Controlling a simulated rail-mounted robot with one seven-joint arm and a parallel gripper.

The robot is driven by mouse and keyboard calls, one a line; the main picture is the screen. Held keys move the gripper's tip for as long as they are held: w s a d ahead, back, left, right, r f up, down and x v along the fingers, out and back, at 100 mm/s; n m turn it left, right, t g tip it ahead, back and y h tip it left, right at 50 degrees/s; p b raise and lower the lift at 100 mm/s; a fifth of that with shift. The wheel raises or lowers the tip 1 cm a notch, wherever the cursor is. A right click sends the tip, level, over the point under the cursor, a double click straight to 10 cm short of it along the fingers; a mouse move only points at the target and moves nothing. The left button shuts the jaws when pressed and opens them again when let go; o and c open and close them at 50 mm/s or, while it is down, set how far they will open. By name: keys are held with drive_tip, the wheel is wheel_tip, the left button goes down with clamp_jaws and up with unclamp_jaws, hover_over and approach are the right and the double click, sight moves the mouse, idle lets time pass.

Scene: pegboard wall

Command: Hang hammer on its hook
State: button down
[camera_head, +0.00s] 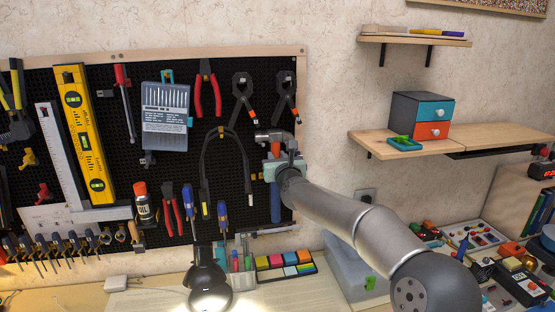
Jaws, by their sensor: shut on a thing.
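The hammer (276,203) is upright at the right edge of the black pegboard (106,82), with its grey metal head (273,137) at the top and its blue handle pointing down. My gripper (276,168) is shut on the upper part of the hammer, just below the head. The gripper hides the part of the hammer that it holds. The hammer's hook cannot be made out, and I cannot tell whether the head touches the board.
Below are colored boxes (284,262) and a lit lamp (207,279) on the desk. Shelves (467,139) are on the right wall.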

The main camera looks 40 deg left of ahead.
drive_tip(key=shift+r, duration=0.2)
drive_tip(key=c, duration=1.1)
unclamp_jaws()
drive_tip(key=shift+c, duration=0.2)
drive_tip(key=shift+f, duration=0.25)
drive_tip(key=b+v, duration=0.7)
drive_tip(key=v, duration=1)
drive_tip(key=shift+s+d+r+b, duration=0.1)
drive_tip(key=shift+d+r+b, duration=0.1)
drive_tip(key=shift+b, duration=0.2)
